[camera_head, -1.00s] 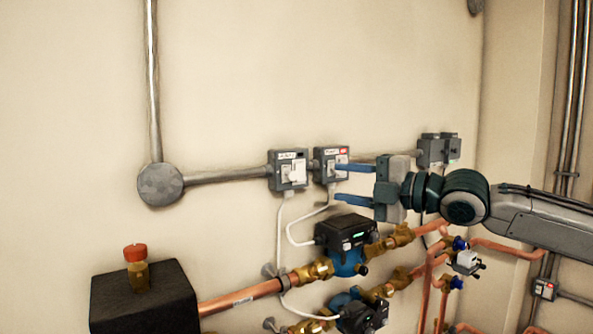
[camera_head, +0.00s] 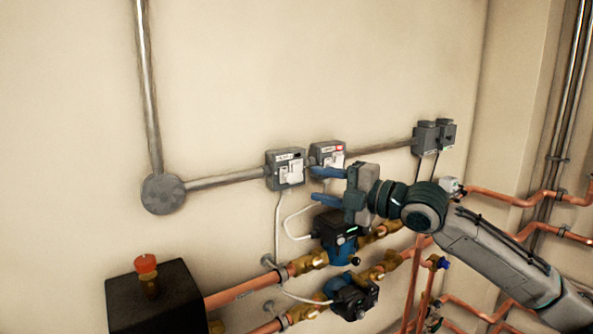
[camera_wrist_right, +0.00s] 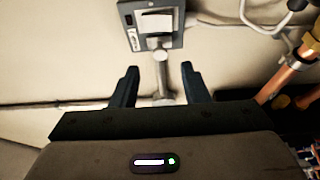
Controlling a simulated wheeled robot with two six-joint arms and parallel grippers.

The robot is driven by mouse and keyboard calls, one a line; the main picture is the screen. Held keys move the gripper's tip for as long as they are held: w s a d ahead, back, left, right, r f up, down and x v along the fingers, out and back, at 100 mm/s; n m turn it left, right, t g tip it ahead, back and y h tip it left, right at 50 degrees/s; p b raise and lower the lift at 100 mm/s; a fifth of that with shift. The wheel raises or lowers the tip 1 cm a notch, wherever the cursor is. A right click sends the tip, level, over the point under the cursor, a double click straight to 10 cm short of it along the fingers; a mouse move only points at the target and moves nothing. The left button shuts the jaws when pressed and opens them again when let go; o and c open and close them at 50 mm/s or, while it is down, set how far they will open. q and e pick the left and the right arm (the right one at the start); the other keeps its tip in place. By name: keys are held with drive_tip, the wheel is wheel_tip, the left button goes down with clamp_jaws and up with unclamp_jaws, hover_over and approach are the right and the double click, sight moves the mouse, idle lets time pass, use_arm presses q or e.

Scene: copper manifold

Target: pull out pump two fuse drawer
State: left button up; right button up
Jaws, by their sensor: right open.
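Two grey fuse boxes hang side by side on the wall in the head view: a left one (camera_head: 287,170) and a right one (camera_head: 327,153) with a red mark on its label. Both have white fronts; the label writing is too small to read. My right gripper (camera_head: 315,185) is open and empty, with blue fingers pointing left. Its upper finger overlaps the bottom of the right box in the picture; contact cannot be told. In the right wrist view one fuse box (camera_wrist_right: 153,22) with a white drawer front lies beyond the open fingertips (camera_wrist_right: 160,72). My left gripper is out of view.
Grey conduit (camera_head: 225,179) runs along the wall to the boxes. Pumps (camera_head: 340,235), brass valves and copper pipes (camera_head: 245,290) lie below my right gripper. Two more grey boxes (camera_head: 432,136) are at the right.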

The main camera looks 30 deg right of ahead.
sight(292, 178)
drive_tip(key=p+x, duration=0.2)
drive_tip(key=shift+w+a+r, duration=0.15)
drive_tip(key=shift+w+a, duration=0.15)
drive_tip(key=shift+p+x, duration=0.85)
drive_tip(key=shift+x, duration=0.2)
drive_tip(key=shift+p+x, duration=0.4)
drive_tip(key=shift+x, duration=0.45)
clamp_jaws()
